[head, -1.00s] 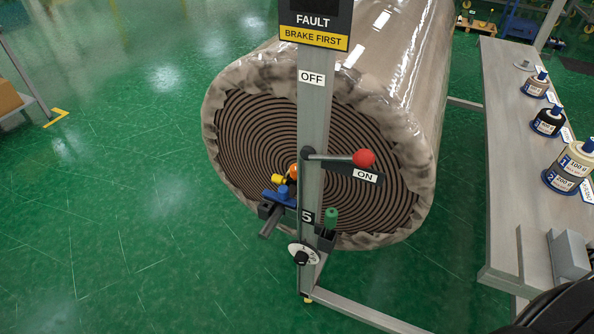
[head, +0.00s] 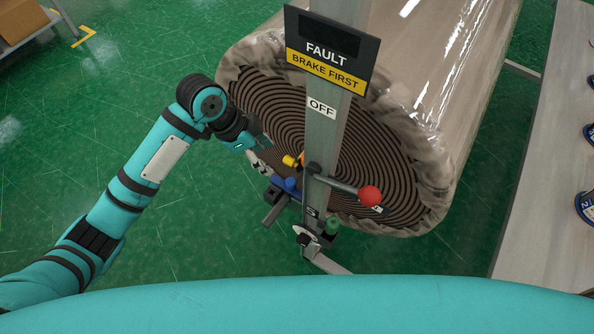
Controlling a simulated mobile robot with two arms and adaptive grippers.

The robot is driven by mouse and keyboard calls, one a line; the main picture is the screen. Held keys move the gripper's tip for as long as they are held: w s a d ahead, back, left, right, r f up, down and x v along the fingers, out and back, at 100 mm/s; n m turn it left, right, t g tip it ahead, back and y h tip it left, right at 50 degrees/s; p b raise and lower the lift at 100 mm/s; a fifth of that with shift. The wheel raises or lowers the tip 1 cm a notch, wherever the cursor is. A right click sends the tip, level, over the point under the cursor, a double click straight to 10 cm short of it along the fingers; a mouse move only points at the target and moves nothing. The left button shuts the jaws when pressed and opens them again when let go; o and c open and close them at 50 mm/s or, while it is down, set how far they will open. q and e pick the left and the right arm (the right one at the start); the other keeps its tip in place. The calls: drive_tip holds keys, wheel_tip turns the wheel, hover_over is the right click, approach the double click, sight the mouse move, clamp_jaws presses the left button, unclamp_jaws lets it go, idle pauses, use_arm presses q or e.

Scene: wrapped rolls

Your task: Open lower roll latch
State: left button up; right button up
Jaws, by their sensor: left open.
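A wrapped roll (head: 262,85) with a dark spiral end face stands behind a grey post (head: 325,135). My left gripper (head: 266,146) is open and looks empty, left of the post and just above and left of the yellow knob. I cannot tell whether it touches the roll. My right gripper is not in view.
A sign (head: 330,55) reading FAULT and BRAKE FIRST is on the post, with an OFF label (head: 321,108) below. A grey table (head: 545,170) stands at the right.

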use_arm(q)
approach(290, 181)
drive_tip(key=p+x, duration=0.1)
drive_tip(key=x, duration=0.9)
drive_tip(key=shift+d+f+p, duration=0.15)
drive_tip(key=shift+f+p, duration=0.1)
drive_tip(key=shift+p, duration=0.05)
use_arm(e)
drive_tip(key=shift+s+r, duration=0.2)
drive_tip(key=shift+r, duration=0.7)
use_arm(q)
drive_tip(key=c, duration=1)
clamp_jaws()
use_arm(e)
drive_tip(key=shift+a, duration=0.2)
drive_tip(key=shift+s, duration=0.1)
